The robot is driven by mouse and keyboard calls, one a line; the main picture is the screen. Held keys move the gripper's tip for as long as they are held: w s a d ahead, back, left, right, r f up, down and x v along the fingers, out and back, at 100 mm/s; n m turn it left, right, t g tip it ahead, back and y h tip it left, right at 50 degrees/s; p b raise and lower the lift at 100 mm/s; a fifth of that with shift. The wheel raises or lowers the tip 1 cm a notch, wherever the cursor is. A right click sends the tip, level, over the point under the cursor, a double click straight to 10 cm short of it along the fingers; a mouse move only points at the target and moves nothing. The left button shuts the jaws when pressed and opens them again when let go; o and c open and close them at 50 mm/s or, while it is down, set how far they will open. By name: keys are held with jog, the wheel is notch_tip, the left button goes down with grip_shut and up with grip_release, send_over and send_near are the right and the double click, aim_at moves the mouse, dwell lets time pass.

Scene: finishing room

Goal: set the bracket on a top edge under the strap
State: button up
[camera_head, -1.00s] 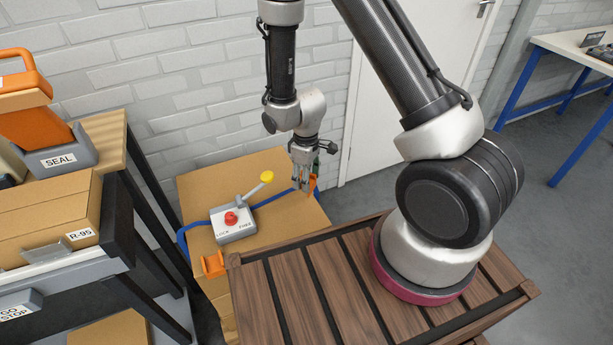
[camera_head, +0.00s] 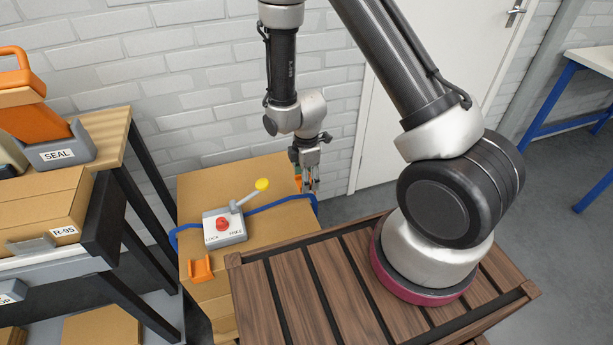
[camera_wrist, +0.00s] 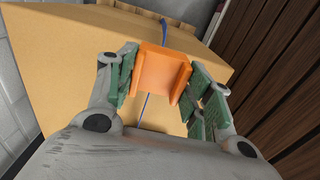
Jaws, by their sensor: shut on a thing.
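An orange bracket (camera_wrist: 160,72) sits between my gripper's green-padded fingers in the wrist view. My gripper (camera_head: 310,186) is shut on it at the right edge of the cardboard box (camera_head: 262,240). In the head view only a sliver of orange (camera_head: 298,180) shows beside the fingers. The blue strap (camera_head: 271,206) crosses the box top and bows outward near the right edge. In the wrist view the strap (camera_wrist: 164,32) runs beyond the bracket and shows again on its near side.
A lever unit (camera_head: 224,225) with a red button and yellow-knobbed lever sits on the box top. A second orange bracket (camera_head: 201,268) is at the box's front-left edge. A shelf (camera_head: 108,140) with boxes stands left; a brick wall is behind.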

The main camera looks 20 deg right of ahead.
send_over(305, 202)
jog(key=shift+d+f, duration=0.15)
jog(key=shift+f, duration=1)
jog(key=shift+d+f, duration=0.1)
jog(key=shift+f, duration=1)
jog(key=shift+a+f, duration=0.2)
jog(key=shift+f, duration=1.65)
jog(key=o, duration=1)
jog(key=shift+c, duration=0.2)
jog(key=shift+o, duration=0.5)
jog(key=o, duration=0.3)
